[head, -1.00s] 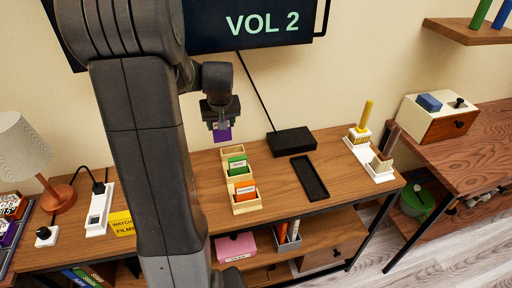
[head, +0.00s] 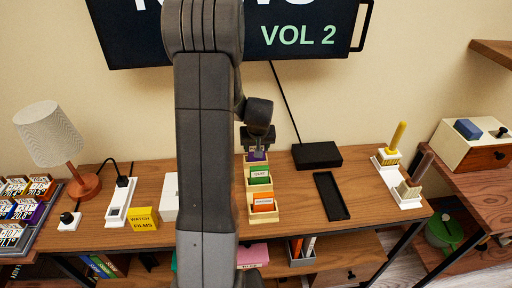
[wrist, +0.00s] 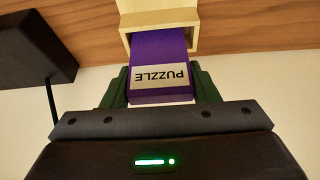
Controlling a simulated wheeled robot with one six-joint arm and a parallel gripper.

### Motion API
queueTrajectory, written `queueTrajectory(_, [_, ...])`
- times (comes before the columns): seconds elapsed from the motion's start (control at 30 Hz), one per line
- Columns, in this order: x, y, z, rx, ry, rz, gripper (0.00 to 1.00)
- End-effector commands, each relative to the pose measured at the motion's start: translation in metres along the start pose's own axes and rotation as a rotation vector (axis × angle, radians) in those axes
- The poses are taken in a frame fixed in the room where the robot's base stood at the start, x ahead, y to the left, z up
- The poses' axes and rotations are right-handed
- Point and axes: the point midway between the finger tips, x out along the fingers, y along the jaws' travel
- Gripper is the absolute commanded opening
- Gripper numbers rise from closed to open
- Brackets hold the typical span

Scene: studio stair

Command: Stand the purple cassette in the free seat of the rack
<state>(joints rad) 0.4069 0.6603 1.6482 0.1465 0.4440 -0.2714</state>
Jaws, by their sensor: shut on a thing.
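The purple cassette (head: 257,156), with a label reading PUZZLE, is held in my gripper (head: 257,142). The light wooden rack (head: 264,217) stands on the wooden sideboard, with a green cassette (head: 260,178) in its middle seat and an orange cassette (head: 263,205) in its front seat. The purple cassette is at the back seat. In the wrist view my gripper (wrist: 158,85) is shut on the purple cassette (wrist: 160,50), whose far end reaches between the walls of the rack (wrist: 126,18). I cannot tell whether it touches the seat floor.
A black box (head: 317,156) and a black tray (head: 331,196) lie right of the rack. A yellow WATCH FILMS block (head: 143,218) and a white box (head: 170,196) stand left. The screen (head: 300,50) is behind, above the sideboard.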

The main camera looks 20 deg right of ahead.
Motion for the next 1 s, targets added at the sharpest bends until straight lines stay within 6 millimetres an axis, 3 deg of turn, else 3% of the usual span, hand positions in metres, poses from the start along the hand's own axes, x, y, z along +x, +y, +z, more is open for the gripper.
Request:
queueTrajectory(0.43, [0.0117, -0.0001, 0.0047, -0.001, 0.001, 0.0, 0.31])
queueTrajectory(0.47, [0.0105, -0.0002, 0.0042, -0.001, 0.001, 0.0, 0.58])
queueTrajectory(0.57, [0.0099, -0.0002, 0.0041, -0.001, 0.001, 0.0, 0.76])
queueTrajectory(1.0, [0.0021, -0.0001, 0.0021, -0.001, 0.003, 0.001, 0.76])
